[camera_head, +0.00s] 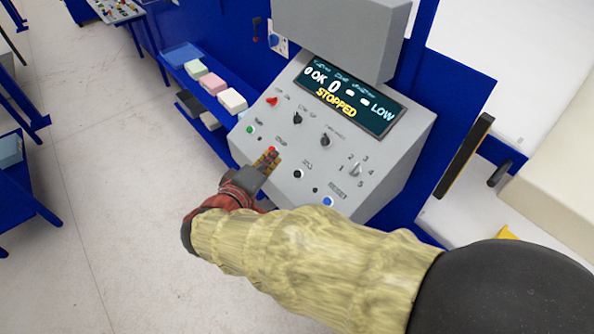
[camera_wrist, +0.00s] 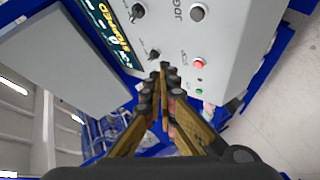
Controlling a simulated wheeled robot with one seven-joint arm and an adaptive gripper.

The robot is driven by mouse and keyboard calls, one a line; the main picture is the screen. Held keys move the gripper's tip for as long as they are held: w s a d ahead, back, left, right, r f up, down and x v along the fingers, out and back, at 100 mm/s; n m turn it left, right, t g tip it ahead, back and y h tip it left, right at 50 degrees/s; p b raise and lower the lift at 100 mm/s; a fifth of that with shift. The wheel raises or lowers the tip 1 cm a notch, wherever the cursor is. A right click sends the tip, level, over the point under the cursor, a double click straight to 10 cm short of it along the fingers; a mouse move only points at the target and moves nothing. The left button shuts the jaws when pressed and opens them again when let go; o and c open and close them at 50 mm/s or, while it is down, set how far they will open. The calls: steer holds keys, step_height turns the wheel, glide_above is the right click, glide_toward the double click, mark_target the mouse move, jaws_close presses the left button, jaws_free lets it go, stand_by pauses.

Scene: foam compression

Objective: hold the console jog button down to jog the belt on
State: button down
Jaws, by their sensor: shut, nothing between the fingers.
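The grey console (camera_head: 335,180) has a sloped face with buttons and knobs. The jog button (camera_head: 297,174) is dark and round, low on that face. In the wrist view the jog button (camera_wrist: 198,12) shows at the top beside the word JOG. My gripper (camera_head: 269,158) is shut and empty, its tips over the lower left of the face near the red button (camera_head: 271,149). In the wrist view the shut fingertips (camera_wrist: 164,72) appear in front of the panel, apart from the jog button. Whether the tips touch the panel is unclear.
The display (camera_head: 347,97) reads STOPPED and LOW. A green button (camera_head: 250,130), a blue button (camera_head: 328,202) and several knobs share the face. Foam blocks (camera_head: 213,84) lie on a blue shelf left of the console. A grey box (camera_head: 345,30) overhangs the display.

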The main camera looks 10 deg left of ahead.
mark_target(297, 174)
steer(key=shift+s+d, duration=0.1)
steer(key=w+f, duration=0.1)
steer(key=f, duration=0.1)
steer(key=w+d+f+b, duration=0.1)
steer(key=f, duration=0.1)
steer(key=w+d+f+b, duration=0.1)
steer(key=f, duration=0.1)
steer(key=shift+d+f, duration=0.15)
steer(key=shift+f, duration=0.1)
steer(key=shift+w+d+f+b, duration=0.25)
steer(key=shift+f+b, duration=0.25)
steer(key=shift+b, duration=0.35)
